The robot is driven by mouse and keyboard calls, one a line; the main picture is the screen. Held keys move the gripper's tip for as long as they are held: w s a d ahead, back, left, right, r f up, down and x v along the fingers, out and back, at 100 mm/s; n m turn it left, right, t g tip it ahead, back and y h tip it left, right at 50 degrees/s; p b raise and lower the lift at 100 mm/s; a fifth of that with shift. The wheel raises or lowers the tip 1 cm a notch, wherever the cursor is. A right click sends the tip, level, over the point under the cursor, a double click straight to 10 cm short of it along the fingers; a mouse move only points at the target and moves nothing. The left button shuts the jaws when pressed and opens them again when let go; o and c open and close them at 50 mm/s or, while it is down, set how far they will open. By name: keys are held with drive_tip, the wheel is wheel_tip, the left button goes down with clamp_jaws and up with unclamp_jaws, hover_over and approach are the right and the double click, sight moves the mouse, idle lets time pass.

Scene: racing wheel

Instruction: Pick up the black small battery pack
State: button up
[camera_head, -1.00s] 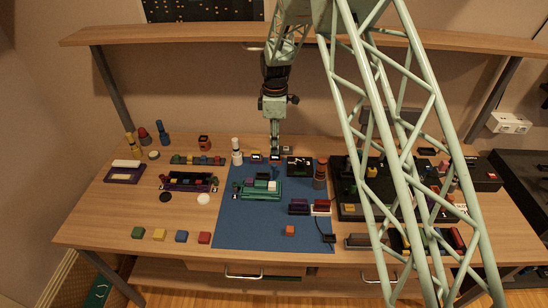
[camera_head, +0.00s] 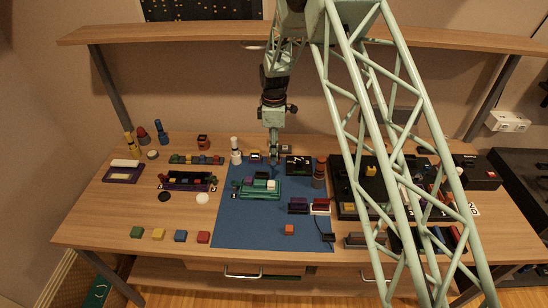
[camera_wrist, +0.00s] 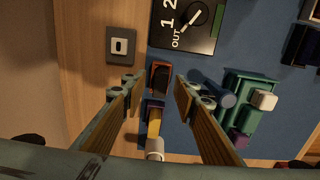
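A small black block with a reddish-brown edge, which looks like the black small battery pack (camera_wrist: 161,79), lies near the back edge of the blue mat (camera_head: 230,215). My gripper (camera_wrist: 157,90) is open, with one finger on each side of the block in the wrist view. I cannot tell whether the fingers touch it. In the head view my gripper (camera_head: 274,161) points down at the back of the mat and mostly hides the block.
A blue-and-yellow block (camera_wrist: 154,116) and a white-topped cylinder (camera_head: 236,152) stand left of my gripper in the head view. A black panel marked OUT (camera_wrist: 186,24) lies right of it. A grey switch plate (camera_wrist: 121,45) and green block stack (camera_head: 260,190) are close.

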drive_tip(key=shift+f, duration=0.3)
drive_tip(key=shift+c, duration=0.4)
clamp_jaws()
idle(0.3)
drive_tip(key=shift+r, duration=1.65)
drive_tip(key=shift+s+d+r, duration=0.1)
drive_tip(key=shift+s, duration=0.05)
drive_tip(key=s+d, duration=0.3)
drive_tip(key=s, duration=0.4)
drive_tip(key=s+d+r, duration=0.1)
drive_tip(key=s+d, duration=0.3)
drive_tip(key=s, duration=0.3)
drive_tip(key=shift+r, duration=0.25)
